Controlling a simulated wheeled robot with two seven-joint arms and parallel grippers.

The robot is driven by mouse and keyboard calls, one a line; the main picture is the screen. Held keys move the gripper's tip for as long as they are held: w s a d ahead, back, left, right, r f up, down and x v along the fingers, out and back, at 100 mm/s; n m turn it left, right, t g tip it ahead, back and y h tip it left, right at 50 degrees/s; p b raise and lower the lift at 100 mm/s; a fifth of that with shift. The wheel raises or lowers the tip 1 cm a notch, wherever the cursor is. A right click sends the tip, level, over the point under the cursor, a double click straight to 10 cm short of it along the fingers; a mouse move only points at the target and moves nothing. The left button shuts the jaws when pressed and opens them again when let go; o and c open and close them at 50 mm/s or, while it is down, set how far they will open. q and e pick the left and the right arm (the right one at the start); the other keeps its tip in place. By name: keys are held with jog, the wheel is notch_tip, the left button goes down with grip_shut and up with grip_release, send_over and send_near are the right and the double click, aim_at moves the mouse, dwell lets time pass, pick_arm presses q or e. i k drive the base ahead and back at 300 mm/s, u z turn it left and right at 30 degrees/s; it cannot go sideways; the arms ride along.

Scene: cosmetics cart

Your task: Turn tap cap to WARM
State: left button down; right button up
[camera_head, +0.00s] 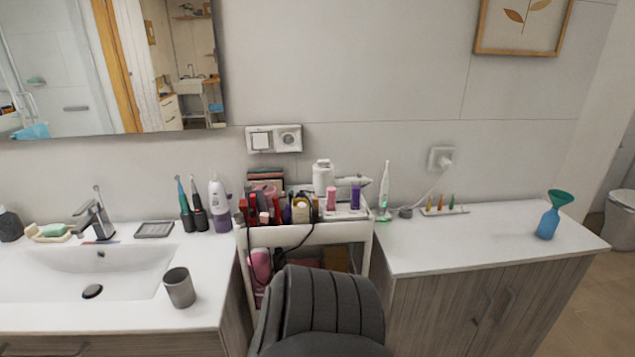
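The tap (97,214) stands at the back edge of the white sink basin (60,270) on the left counter. It is a grey metal tap with a slanted spout and a thin lever on top that points up. Any WARM marking on its cap is too small to make out. Neither of my grippers shows in the head view, so I cannot see where they are or whether they are open.
A grey cup (179,288) stands right of the basin. A soap dish (50,232) and a grey tray (154,230) flank the tap. Toothbrushes (186,207) stand farther right.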

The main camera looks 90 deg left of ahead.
aim_at(97, 206)
jog(key=u, duration=3.1)
